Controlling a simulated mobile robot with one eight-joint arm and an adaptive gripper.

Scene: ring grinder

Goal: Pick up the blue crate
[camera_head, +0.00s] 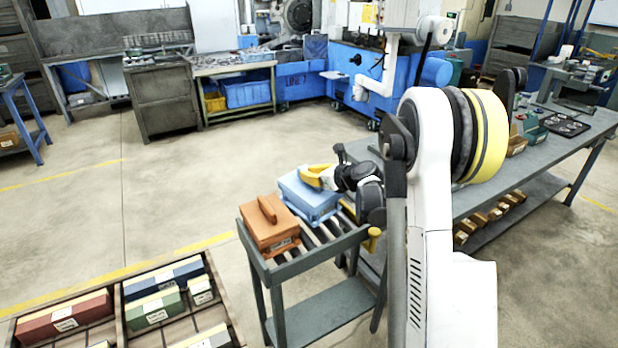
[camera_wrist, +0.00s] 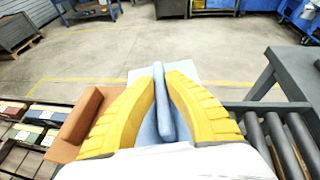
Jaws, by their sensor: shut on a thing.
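The blue crate (camera_head: 306,196) sits on the roller stand (camera_head: 286,270), behind and to the right of a brown crate (camera_head: 270,228). My gripper (camera_head: 313,174) is over the blue crate's top. In the wrist view, the yellow fingers of my gripper (camera_wrist: 163,88) are closed on both sides of the upright ridge-like handle of the blue crate (camera_wrist: 160,115). I cannot tell whether the crate is lifted off the rollers. The fingers hide parts of its top.
The brown crate (camera_wrist: 85,125) is close on the left in the wrist view. Bare rollers (camera_wrist: 280,140) lie to the right. A long grey workbench (camera_head: 480,190) stands right of the stand. A divided tray of coloured blocks (camera_head: 120,330) is at the front left. Open floor lies beyond.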

